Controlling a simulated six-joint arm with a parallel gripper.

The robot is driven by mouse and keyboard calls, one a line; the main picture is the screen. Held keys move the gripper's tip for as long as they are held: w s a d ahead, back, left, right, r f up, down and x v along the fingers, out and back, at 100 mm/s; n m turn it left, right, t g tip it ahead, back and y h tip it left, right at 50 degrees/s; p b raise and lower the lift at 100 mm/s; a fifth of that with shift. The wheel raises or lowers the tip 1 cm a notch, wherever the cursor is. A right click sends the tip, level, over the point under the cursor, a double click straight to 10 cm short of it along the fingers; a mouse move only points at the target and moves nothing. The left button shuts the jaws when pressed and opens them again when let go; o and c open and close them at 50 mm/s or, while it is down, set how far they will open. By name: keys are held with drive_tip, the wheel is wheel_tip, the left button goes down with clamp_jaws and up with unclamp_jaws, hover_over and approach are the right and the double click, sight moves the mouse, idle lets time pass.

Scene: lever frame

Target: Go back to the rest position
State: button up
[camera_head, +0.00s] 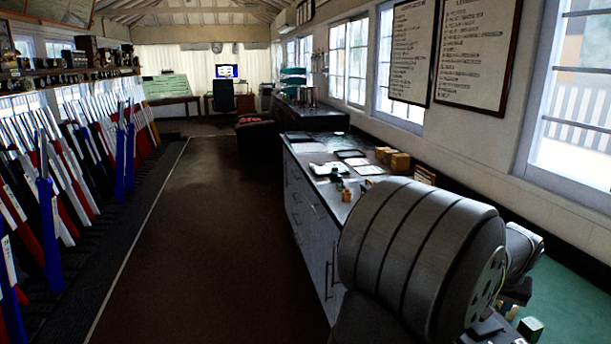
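My arm shows large at the lower right, where a thick grey banded link fills the foreground over the counter. My gripper cannot be made out; it is hidden behind this link or outside the picture. The lever frame (75,180) runs along the left side, with long rows of red, blue, white and black levers. A blue lever (48,225) stands in the near part of the row, more upright than the tilted ones around it. My arm is well apart from the levers.
A long counter (320,215) runs along the right wall under the windows, with papers and small boxes (400,162) on it. A green surface (575,300) lies behind my arm. The brown floor (200,240) is clear. A dark chair (223,95) stands at the far end.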

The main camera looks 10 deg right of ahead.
drive_tip(key=x, duration=0.3)
drive_tip(key=shift+w+d+f, duration=0.1)
drive_tip(key=shift+f, duration=0.2)
drive_tip(key=shift+w, duration=0.3)
